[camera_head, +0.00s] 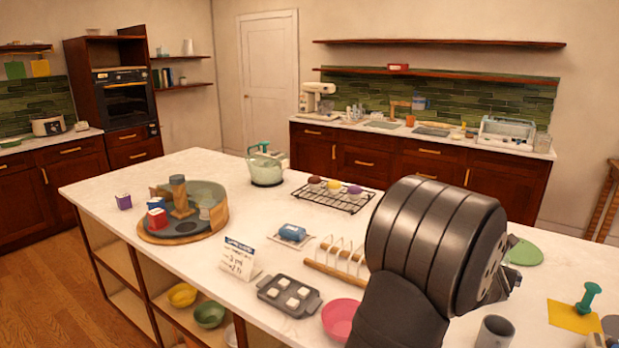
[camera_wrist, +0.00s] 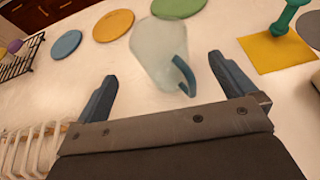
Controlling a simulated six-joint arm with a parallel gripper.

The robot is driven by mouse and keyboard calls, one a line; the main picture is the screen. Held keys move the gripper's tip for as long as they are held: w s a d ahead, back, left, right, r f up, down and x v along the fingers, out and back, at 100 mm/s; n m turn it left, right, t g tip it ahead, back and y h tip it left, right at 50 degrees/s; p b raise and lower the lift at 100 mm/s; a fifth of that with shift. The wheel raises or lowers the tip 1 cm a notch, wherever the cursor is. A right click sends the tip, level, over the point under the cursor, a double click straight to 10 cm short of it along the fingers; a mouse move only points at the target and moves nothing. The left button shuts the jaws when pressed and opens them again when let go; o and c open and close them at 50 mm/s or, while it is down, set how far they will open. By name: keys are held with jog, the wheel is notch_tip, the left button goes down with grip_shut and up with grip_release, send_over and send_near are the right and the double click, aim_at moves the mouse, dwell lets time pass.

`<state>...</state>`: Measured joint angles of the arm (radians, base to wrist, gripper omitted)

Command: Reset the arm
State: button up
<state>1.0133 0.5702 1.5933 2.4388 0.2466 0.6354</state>
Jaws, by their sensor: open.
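My gripper (camera_wrist: 162,95) shows in the wrist view with its two fingers spread wide and nothing between them. It is above the white counter. A clear glass jug (camera_wrist: 160,48) with a teal handle stands beyond the fingertips, apart from them. In the head view my dark arm rises at the right of centre, and its wrist end hides part of the counter. The fingers are mostly hidden there behind my wrist.
A white toast rack (camera_wrist: 30,148) is at lower left in the wrist view. A yellow mat (camera_wrist: 272,55) with a green dumbbell-shaped thing is at right. Several round coloured discs lie at the back. In the head view a muffin tray (camera_head: 289,296) and pink bowl (camera_head: 339,318) are near my arm.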

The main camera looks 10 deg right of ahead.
jog(key=x, duration=0.7)
jog(key=shift+w+d, duration=0.2)
jog(key=shift+f, duration=0.1)
